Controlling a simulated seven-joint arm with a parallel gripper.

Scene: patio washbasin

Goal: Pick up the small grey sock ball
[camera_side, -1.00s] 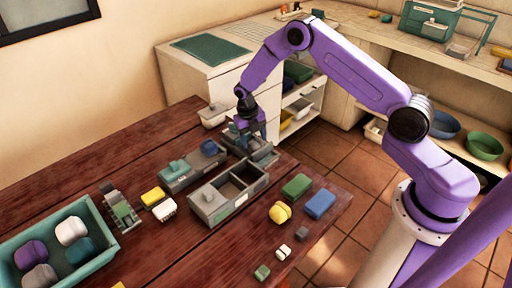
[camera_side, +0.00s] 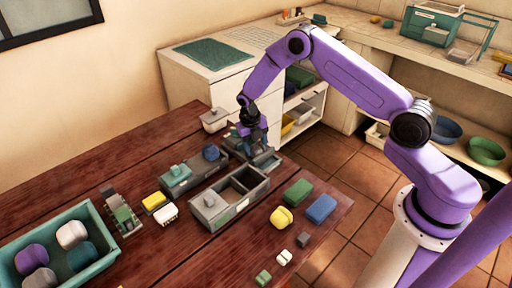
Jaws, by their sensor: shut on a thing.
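A small grey ball (camera_side: 303,239), the likeliest match for the grey sock ball, lies on the table near its right edge. A larger grey one (camera_side: 39,280) sits in the teal tray. My gripper (camera_side: 255,152) is at the table's far edge, well away from both, beyond the grey divided box (camera_side: 229,212). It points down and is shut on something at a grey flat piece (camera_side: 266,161). The fingers hide most of the contact, so I cannot tell exactly what is between them.
The teal tray (camera_side: 108,254) holds several rolled balls. A grey box with a teal knob (camera_side: 178,172) and a blue ball (camera_side: 211,152) stands left of the divided box. Yellow (camera_side: 281,217), green (camera_side: 297,192), blue (camera_side: 320,207) and white (camera_side: 284,257) pieces lie at right.

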